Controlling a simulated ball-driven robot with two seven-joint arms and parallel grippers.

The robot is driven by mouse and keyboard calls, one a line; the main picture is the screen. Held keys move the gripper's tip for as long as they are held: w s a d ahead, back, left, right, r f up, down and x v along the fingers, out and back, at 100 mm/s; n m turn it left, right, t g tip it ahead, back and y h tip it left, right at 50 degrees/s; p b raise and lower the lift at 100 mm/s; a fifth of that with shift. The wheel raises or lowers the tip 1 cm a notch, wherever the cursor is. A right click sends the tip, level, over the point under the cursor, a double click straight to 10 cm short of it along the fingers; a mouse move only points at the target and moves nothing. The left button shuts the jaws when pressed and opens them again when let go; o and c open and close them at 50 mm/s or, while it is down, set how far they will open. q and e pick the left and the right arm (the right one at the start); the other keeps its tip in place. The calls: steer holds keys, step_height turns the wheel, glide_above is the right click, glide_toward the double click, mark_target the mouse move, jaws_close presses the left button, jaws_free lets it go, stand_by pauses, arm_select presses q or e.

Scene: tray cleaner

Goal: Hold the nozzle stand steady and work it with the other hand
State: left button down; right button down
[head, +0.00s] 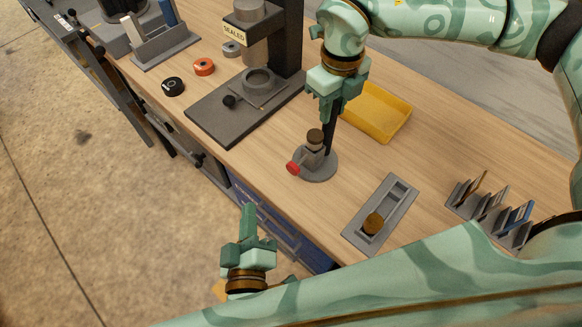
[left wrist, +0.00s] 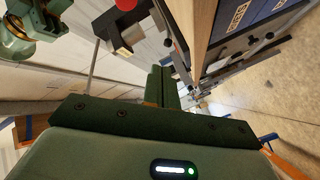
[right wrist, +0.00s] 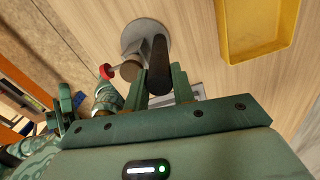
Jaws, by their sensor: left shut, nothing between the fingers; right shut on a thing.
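The nozzle stand has a round grey base (head: 318,168), a dark upright post (head: 329,138), a brown-capped nozzle (head: 315,137) and a red knob (head: 292,168) on the side toward the table's front edge. My right gripper (head: 328,115) is above the base, shut on the dark post; the right wrist view shows the post (right wrist: 159,66) between its fingers, with the red knob (right wrist: 106,71) to the left. My left gripper (head: 247,206) is shut and empty, apart from the stand, by the table's front edge. The red knob (left wrist: 126,5) shows at the top of the left wrist view.
A yellow tray (head: 402,127) lies behind the stand. A grey slotted plate (head: 400,195) with a brown round piece (head: 373,223) lies to the right, beyond it a card rack (head: 490,207). A dark machine (head: 225,118) labelled SEALED stands left, with orange (head: 204,67) and black (head: 173,86) rings.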

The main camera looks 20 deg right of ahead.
mark_target(288, 169)
arm_select(q)
steer(key=shift+d, duration=0.1)
steer(key=shift+w+d, duration=0.75)
steer(key=shift+d, duration=0.5)
steer(key=shift+w+d, duration=0.7)
steer(key=shift+d, duration=0.55)
steer(key=shift+w+d, duration=0.75)
steer(key=shift+d, duration=0.5)
steer(key=shift+w+d, duration=0.15)
steer(key=shift+d, duration=0.2)
steer(key=shift+w+d, duration=0.45)
steer(key=shift+d, duration=0.25)
stand_by(0.4)
steer(key=shift+s+a, duration=0.35)
steer(key=shift+a, duration=0.2)
steer(key=shift+s+a, duration=0.3)
steer(key=shift+a, duration=0.25)
steer(key=shift+s+a, duration=0.4)
steer(key=shift+a, duration=0.35)
steer(key=shift+s+a, duration=0.45)
steer(key=shift+a, duration=0.25)
steer(key=shift+s+a, duration=0.4)
steer(key=shift+a, duration=0.35)
